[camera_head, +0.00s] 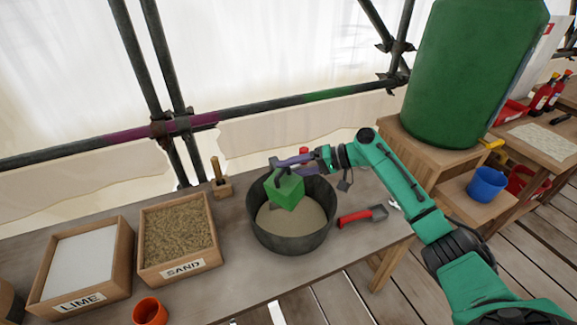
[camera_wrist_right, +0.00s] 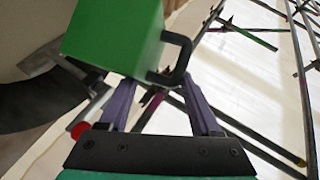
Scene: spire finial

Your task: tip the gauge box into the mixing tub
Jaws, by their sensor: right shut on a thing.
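The green gauge box (camera_head: 286,190) is in the air over the mixing tub (camera_head: 262,229), tilted. My right gripper (camera_head: 291,161) is shut on its dark handle, which shows in the right wrist view (camera_wrist_right: 184,58) with the green box body (camera_wrist_right: 110,38). I cannot see into the box, so its contents are hidden. The round dark tub stands on the bench with pale sandy material (camera_head: 290,226) in its bottom. Its dark rim also shows at the left of the right wrist view (camera_wrist_right: 38,108). My left gripper is out of view.
Left of the tub stand the sand box (camera_head: 178,266) and the lime box (camera_head: 83,296). An orange cup (camera_head: 150,311) is at the front. A red-handled scoop (camera_head: 358,217) lies right of the tub. A green barrel (camera_head: 472,75) and scaffold poles stand behind.

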